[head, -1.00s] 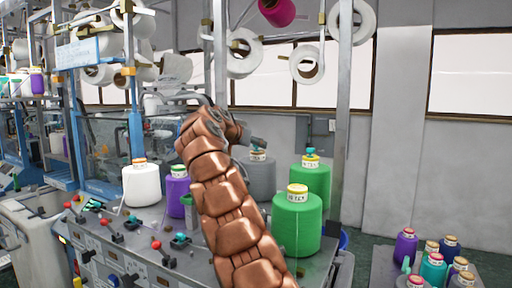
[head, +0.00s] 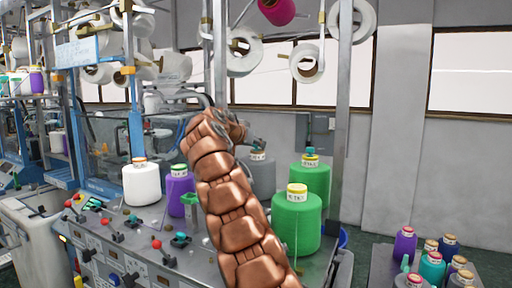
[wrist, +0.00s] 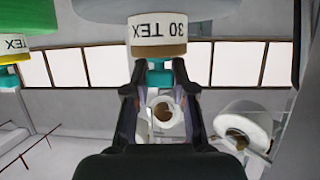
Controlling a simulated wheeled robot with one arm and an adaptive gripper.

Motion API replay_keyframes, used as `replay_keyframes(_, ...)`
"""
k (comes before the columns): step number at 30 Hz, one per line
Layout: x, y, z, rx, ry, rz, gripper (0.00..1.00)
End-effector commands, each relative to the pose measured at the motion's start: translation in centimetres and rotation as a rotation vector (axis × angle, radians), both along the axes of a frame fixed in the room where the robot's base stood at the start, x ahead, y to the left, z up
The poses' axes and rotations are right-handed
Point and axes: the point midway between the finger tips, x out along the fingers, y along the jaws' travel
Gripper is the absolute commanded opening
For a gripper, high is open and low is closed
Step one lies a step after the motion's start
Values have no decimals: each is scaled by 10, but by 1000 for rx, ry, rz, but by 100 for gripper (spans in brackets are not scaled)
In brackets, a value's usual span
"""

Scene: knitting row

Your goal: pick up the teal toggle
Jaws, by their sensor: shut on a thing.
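The teal toggle (wrist: 158,76) shows in the wrist view between the fingertips of my gripper (wrist: 153,72). The gripper is shut on it. The toggle sits against the white "30 TEX" band of a grey cone (wrist: 115,10); the wrist picture is upside down, so this is the cone's top. I cannot tell whether the toggle is lifted off it. In the head view my gripper (head: 256,143) is at the grey cone's top (head: 263,176), and the toggle there is mostly hidden by the gripper.
Two green cones (head: 297,225) stand right of my arm; the rear one has a teal top (head: 310,151). A white cone (head: 141,186) and a purple cone (head: 178,194) stand left. Small levers line the machine's front. More cones stand at the lower right.

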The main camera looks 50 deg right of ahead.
Motion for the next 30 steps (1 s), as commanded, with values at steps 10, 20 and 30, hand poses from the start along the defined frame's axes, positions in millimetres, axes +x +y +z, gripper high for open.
replay_keyframes(10, 0, 0, 10, 0, 0, 1, 14)
replay_keyframes(20, 0, 0, 36, 0, 0, 1, 14)
replay_keyframes(30, -17, 10, 32, 1, 1, -1, 14)
